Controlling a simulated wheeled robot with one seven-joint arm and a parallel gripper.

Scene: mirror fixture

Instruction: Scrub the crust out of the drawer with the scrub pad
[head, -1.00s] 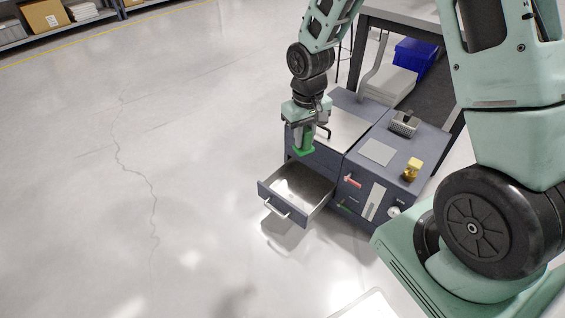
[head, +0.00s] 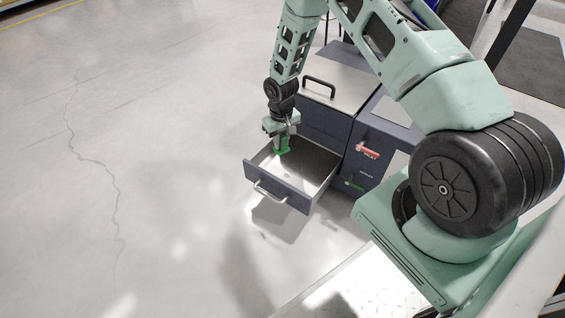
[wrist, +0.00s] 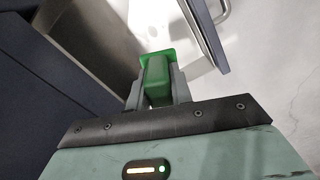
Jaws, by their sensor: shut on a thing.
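My gripper (head: 282,140) is shut on the green scrub pad (head: 284,150), which also shows between the fingers in the wrist view (wrist: 157,75). The pad is at the left part of the open drawer (head: 317,188), at or just above its inside. I cannot tell whether it touches the drawer floor. The drawer is pulled out from a dark blue-grey cabinet and has a metal inside and a silver front handle. No crust can be made out clearly; the drawer floor looks darker towards the back.
The cabinet (head: 325,125) has a metal lid with a black handle (head: 319,87) on top. A red handle (head: 367,150) and a green one (head: 354,185) are on the front beside the drawer. The floor (head: 150,220) to the left is clear.

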